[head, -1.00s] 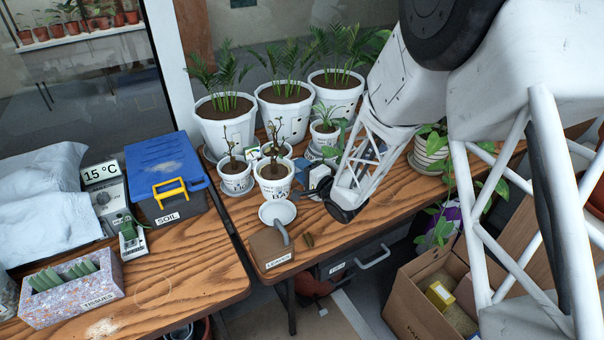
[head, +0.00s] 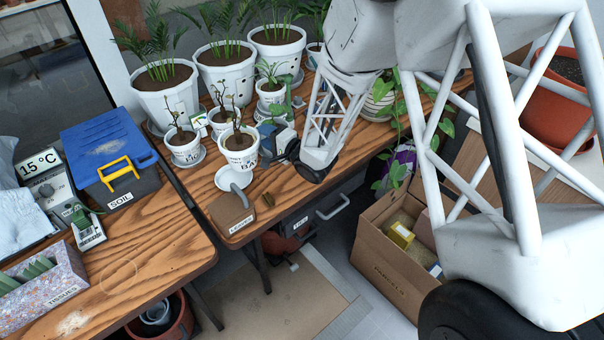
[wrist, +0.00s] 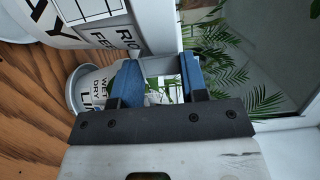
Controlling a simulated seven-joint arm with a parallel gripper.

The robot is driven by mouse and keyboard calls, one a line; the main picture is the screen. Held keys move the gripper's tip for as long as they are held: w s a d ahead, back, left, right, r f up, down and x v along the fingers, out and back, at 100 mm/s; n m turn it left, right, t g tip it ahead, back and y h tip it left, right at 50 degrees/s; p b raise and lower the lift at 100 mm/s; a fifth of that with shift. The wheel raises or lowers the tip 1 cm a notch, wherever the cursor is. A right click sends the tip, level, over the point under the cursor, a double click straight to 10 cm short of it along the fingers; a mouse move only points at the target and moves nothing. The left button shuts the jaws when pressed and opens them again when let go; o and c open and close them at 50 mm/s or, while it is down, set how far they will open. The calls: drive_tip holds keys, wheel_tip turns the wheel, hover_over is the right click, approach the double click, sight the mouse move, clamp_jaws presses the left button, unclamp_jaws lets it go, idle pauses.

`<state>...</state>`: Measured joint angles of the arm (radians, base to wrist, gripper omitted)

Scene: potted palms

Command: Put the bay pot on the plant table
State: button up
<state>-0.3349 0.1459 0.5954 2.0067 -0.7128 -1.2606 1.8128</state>
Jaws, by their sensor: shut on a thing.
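The bay pot (head: 238,155) is a white pot with bare stems, dark soil and a "BAY" label. It looks upright over the wooden table (head: 310,130) that bears the potted palms; I cannot tell whether it touches the top. My gripper (head: 270,132) is at its right side and shut on it. In the wrist view, the pot (wrist: 105,30) is large at the top left, by the tips of my gripper's blue fingers (wrist: 161,68). The exact contact is unclear. No sign shows which table is the plant table.
A small labelled pot (head: 187,150) stands left of the bay pot, with large palm pots (head: 227,82) behind. A white dish (head: 233,179) and brown block (head: 232,212) lie in front. A blue-lidded soil box (head: 108,165) is on the left table. A cardboard box (head: 390,275) stands below right.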

drive_tip(key=w+f+v, duration=0.1)
drive_tip(key=f+v, duration=0.1)
drive_tip(key=v, duration=1)
drive_tip(key=w+d+f+v, duration=0.1)
drive_tip(key=f+v, duration=0.1)
drive_tip(key=v, duration=1)
drive_tip(key=shift+s+d, duration=0.3)
drive_tip(key=shift+d, duration=0.15)
drive_tip(key=shift+w, duration=0.15)
drive_tip(key=w+a+f, duration=0.1)
drive_tip(key=w+a, duration=0.2)
drive_tip(key=w, duration=1.2)
drive_tip(key=shift+w+a+f, duration=0.25)
drive_tip(key=shift+f, duration=0.05)
drive_tip(key=shift+f, duration=1.75)
drive_tip(key=shift+f, duration=0.1)
